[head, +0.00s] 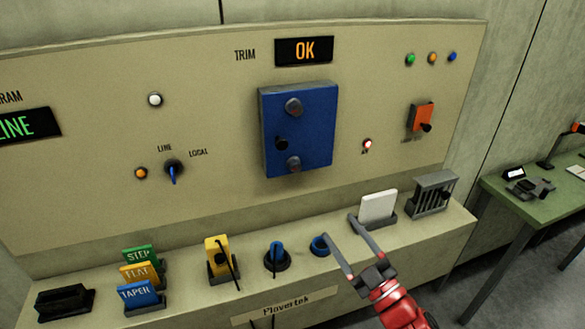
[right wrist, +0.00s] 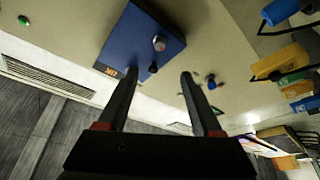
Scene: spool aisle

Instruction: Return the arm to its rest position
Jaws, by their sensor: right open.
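My right gripper (head: 340,227) is open and empty, at the front of the console ledge in the head view. The same blue box (head: 316,132) is on the panel in the head view, below a display (head: 304,51) reading OK. My left gripper is not in view.
The ledge holds green, yellow and blue cards (head: 141,294), a yellow device (head: 219,257), a blue plug (head: 276,255) and a grey slotted rack (head: 434,193). An orange switch (head: 421,117) sits on the panel. A green table (head: 540,195) stands right, past open floor.

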